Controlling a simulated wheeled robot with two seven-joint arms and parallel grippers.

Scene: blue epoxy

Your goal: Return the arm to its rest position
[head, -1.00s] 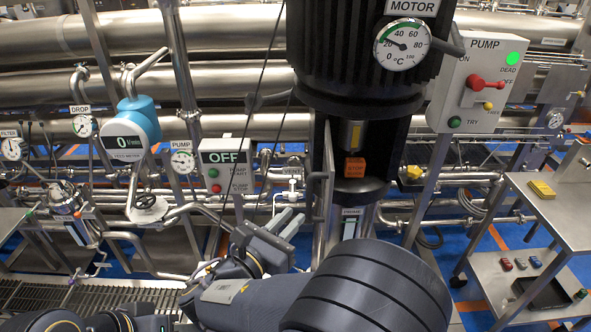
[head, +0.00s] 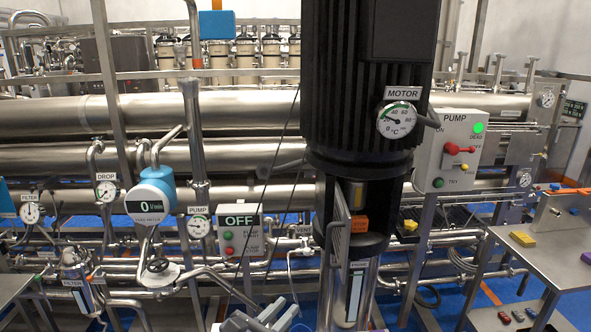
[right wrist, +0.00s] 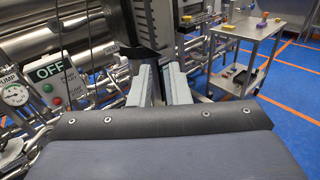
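My right gripper (head: 268,314) shows at the bottom edge of the head view, left of the pump's metal column. Only its grey fingers show there; the rest of the arm is out of the picture. In the right wrist view the two fingers (right wrist: 160,88) stand apart with a gap between them and nothing held. Past them stands the dark motor with its lower metal housing. I cannot see whether the fingertips touch anything. My left gripper does not show in either view.
The black pump motor (head: 365,75) stands upright in the centre. The OFF box (head: 240,236), the flow meter (head: 152,198) and the PUMP switch panel (head: 452,150) stand around it. A steel cart (head: 545,262) is at right. Pipes fill the background; blue floor is open at right.

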